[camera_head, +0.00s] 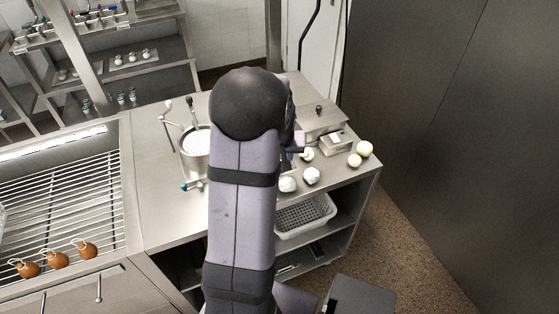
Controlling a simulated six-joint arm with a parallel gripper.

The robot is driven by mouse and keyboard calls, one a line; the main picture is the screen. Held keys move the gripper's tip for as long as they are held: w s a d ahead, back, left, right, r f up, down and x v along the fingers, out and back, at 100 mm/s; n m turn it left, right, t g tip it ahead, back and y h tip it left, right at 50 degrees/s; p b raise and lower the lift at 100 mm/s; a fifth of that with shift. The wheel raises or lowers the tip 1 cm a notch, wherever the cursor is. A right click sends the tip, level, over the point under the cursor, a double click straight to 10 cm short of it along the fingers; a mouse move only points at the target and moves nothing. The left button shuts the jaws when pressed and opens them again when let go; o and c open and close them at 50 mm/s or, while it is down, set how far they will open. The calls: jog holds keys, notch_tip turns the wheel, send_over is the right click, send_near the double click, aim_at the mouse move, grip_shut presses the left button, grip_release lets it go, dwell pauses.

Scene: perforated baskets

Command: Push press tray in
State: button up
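A metal press (321,118) with a dark knob on top stands at the back right of the steel counter. Its small metal tray (337,145) sticks out at the front, towards the counter's right side. My arm runs up the middle of the view and bends at a dark round joint. My gripper (298,149) is mostly hidden behind the arm, just left of the press tray. Its fingers cannot be made out, nor whether they touch the tray.
Pale round balls (311,175) lie on the counter in front of the press, and two more (359,156) lie to its right. A perforated pot (195,146) stands left of my arm. A white perforated basket (305,216) sits on the shelf below.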

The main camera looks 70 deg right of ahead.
jog(key=shift+p+x, duration=0.4)
jog(key=shift+x, duration=1.55)
grip_shut()
